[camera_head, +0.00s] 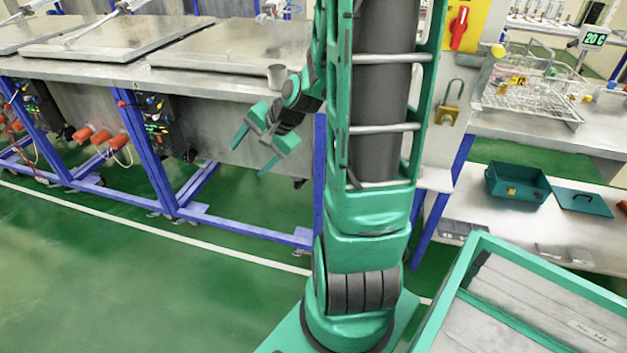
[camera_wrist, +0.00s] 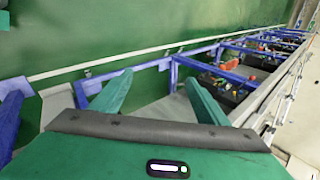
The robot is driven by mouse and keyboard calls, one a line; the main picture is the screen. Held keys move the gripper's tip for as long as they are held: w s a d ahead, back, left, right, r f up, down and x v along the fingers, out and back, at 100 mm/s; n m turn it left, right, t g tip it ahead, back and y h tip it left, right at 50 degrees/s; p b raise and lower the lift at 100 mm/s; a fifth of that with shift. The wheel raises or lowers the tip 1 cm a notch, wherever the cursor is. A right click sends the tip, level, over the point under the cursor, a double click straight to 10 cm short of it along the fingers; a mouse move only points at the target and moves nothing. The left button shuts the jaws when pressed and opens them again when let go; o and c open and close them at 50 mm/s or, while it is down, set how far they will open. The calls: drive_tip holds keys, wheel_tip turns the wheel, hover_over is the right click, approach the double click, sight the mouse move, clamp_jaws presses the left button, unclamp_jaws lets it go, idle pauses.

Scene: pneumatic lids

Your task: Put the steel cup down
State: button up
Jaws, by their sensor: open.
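The steel cup (camera_head: 277,76) stands upright on the steel worktop (camera_head: 225,80), close to its front edge, in the head view. My gripper (camera_head: 252,155) is open and empty. It hangs in front of the worktop, below and to the left of the cup, apart from it. In the wrist view, the two green fingers of my gripper (camera_wrist: 158,80) are spread with nothing between them. The cup does not show in the wrist view.
Flat steel lids (camera_head: 120,38) lie on the worktop to the left. Blue frame legs (camera_head: 150,155) stand below it. A wire rack (camera_head: 530,95) and a green open box (camera_head: 517,183) are at the right. The green floor (camera_head: 130,270) is clear at the front left.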

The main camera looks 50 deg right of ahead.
drive_tip(key=s+a+r+n+g, duration=0.1)
drive_tip(key=s+r+n+g, duration=0.2)
drive_tip(key=s, duration=0.9)
drive_tip(key=s+a+r+n+g+h, duration=0.1)
drive_tip(key=s+n+g, duration=0.3)
drive_tip(key=s, duration=0.8)
drive_tip(key=shift+a+r+n+g+h, duration=0.35)
drive_tip(key=shift+r+n, duration=0.55)
drive_tip(key=shift+n, duration=0.2)
